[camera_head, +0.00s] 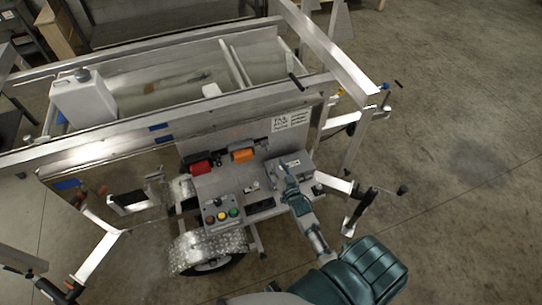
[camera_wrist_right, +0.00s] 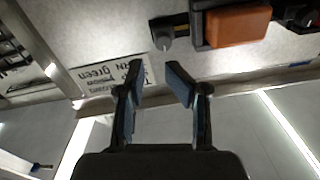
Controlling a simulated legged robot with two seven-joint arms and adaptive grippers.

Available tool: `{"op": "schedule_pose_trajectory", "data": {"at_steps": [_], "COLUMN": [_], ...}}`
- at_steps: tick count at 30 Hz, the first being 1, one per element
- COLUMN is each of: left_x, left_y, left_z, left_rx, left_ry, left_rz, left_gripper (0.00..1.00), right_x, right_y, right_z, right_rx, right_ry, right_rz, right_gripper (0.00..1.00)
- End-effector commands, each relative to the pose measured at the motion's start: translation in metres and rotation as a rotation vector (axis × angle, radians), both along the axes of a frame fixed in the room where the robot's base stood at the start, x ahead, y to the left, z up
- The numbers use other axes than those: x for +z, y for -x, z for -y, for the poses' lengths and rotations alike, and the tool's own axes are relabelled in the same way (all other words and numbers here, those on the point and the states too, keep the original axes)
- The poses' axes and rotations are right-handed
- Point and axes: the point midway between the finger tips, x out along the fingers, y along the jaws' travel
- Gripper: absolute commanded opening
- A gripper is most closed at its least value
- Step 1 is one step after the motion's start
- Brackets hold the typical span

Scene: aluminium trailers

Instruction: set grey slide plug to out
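My left gripper is not in view.
A red block (camera_head: 201,167) is left of the orange one. A box with coloured buttons (camera_head: 221,215) stands low in front. A printed sign (camera_head: 292,120) is on the panel. Aluminium rails (camera_head: 150,135) surround the trailer bed. Open floor (camera_head: 460,150) lies right.

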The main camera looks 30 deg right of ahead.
Motion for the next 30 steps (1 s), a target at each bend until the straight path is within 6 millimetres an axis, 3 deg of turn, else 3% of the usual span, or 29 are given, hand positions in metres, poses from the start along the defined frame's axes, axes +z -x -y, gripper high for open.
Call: {"op": "schedule_pose_trajectory", "data": {"at_steps": [3, 9, 26, 30], "left_x": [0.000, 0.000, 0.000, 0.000], "left_y": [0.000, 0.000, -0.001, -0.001], "left_z": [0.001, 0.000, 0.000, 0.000], "left_rx": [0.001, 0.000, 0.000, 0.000], "left_ry": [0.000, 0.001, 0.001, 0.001], "left_rz": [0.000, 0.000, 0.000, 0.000], "left_gripper": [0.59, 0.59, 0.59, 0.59], "right_x": [-0.001, 0.000, 0.000, -0.008], "right_y": [0.022, 0.039, 0.040, 0.043], "right_z": [-0.001, -0.005, -0.005, -0.019], "right_rx": [-0.001, 0.000, 0.000, 0.027], "right_ry": [-0.002, -0.002, -0.001, 0.002], "right_rz": [-0.001, 0.002, -0.001, -0.078], "right_gripper": [0.35, 0.35, 0.35, 0.35]}}
